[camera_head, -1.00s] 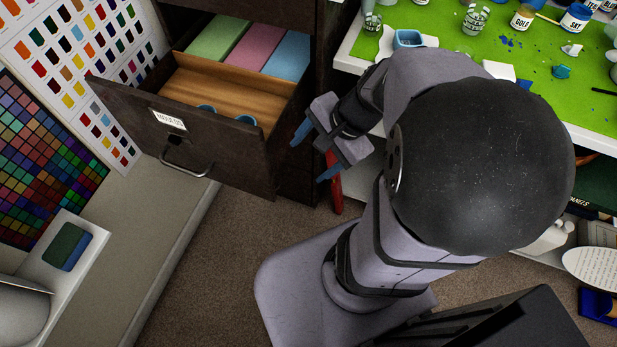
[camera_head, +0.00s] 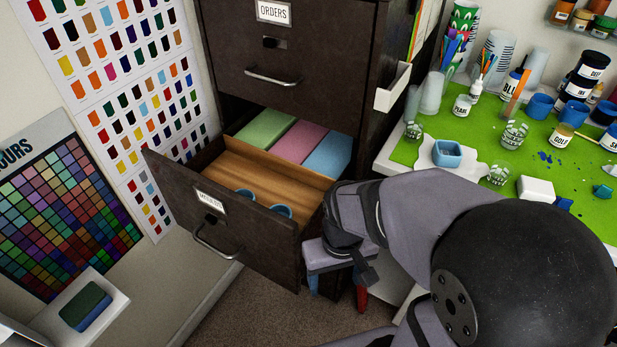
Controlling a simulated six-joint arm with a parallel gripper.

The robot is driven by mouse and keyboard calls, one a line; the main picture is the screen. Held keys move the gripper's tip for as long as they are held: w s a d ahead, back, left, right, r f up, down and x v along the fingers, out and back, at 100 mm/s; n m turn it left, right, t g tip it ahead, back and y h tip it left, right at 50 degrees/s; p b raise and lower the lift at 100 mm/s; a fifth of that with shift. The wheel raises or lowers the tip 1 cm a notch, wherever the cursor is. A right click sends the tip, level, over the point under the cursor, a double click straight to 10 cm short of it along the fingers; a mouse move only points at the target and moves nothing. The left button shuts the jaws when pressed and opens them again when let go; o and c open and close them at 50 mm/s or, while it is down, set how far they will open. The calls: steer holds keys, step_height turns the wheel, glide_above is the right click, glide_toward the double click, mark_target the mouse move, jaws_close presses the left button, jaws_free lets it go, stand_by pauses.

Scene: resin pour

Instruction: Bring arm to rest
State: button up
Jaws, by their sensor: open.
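My arm (camera_head: 440,215) reaches across the right half of the head view, folded between the cabinet and the green-topped table. My gripper (camera_head: 337,285) points down beside the right side of the open drawer, above the carpet. The arm's lower part is cut off by the frame's bottom edge.
The cabinet's MOULDS drawer (camera_head: 252,243) stands open, with two blue round moulds (camera_head: 281,211) inside. The closed ORDERS drawer (camera_head: 292,60) is above. A green work mat (camera_head: 480,145) holds a blue square mould (camera_head: 447,152), cups and jars. Carpet (camera_head: 235,318) is clear in front.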

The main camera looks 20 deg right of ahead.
step_height(320, 180, up, 14)
steer(key=p, duration=1.4)
steer(key=shift+r, duration=0.25)
